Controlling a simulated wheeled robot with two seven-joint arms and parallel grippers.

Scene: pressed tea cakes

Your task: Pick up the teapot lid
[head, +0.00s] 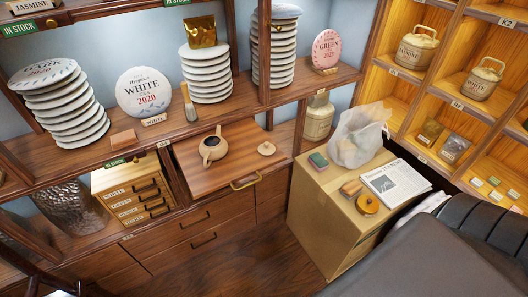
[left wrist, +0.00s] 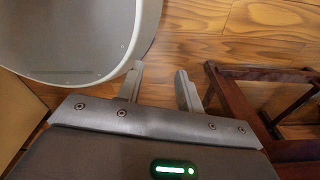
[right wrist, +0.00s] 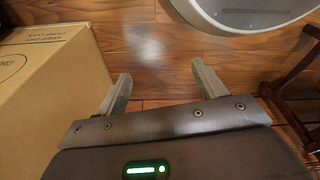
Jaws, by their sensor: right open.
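The teapot lid (head: 266,149) is a small tan clay disc with a knob. It lies on a pulled-out wooden board (head: 225,178) in the head view, to the right of the open tan clay teapot (head: 213,147) and apart from it. My left gripper (left wrist: 158,87) is open and empty above the wooden floor in the left wrist view. My right gripper (right wrist: 160,82) is open and empty in the right wrist view, with a cardboard box (right wrist: 50,85) to its left. Neither gripper shows in the head view, and neither wrist view shows the lid.
The cardboard box in the head view (head: 312,222) carries a plastic bag (head: 357,137), a newspaper (head: 395,183), sponges and a tape roll (head: 367,204). A shelf with stacked tea cakes (head: 60,98) stands behind the board.

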